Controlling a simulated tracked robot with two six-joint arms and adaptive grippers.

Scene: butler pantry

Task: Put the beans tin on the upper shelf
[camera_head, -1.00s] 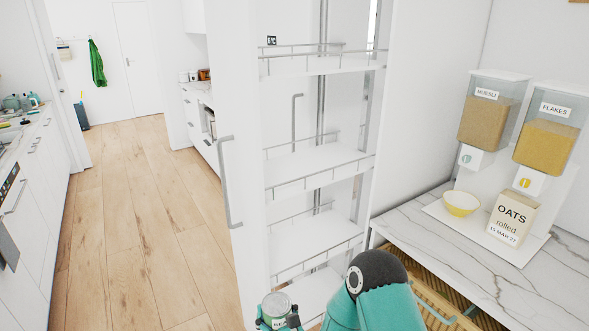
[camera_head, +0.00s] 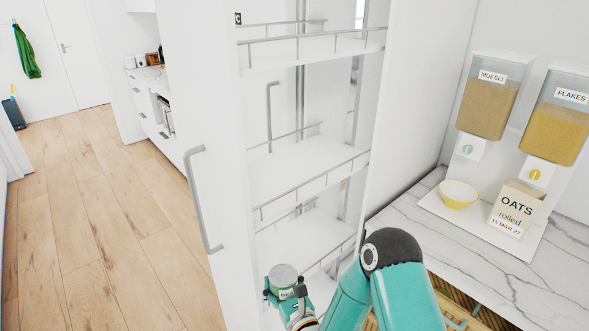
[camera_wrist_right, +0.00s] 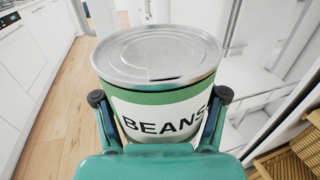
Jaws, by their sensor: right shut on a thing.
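The beans tin (camera_head: 283,274) is a short can with a silver lid and a green and white label. In the right wrist view the tin (camera_wrist_right: 158,95) reads BEANS and stands upright between the two fingers. My right gripper (camera_head: 284,291) is shut on it, low in front of the pull-out shelf unit. The upper shelf (camera_head: 310,49) is white with wire rails and is far above the tin. A middle shelf (camera_head: 305,158) lies between, also above the tin. My left gripper is out of view.
The white pull-out front with a long handle (camera_head: 203,200) stands left of the shelves. At right, a marble counter (camera_head: 405,222) holds two cereal dispensers (camera_head: 487,95), a yellow bowl (camera_head: 459,195) and an oats box (camera_head: 516,209). Open wooden floor (camera_head: 110,220) lies at left.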

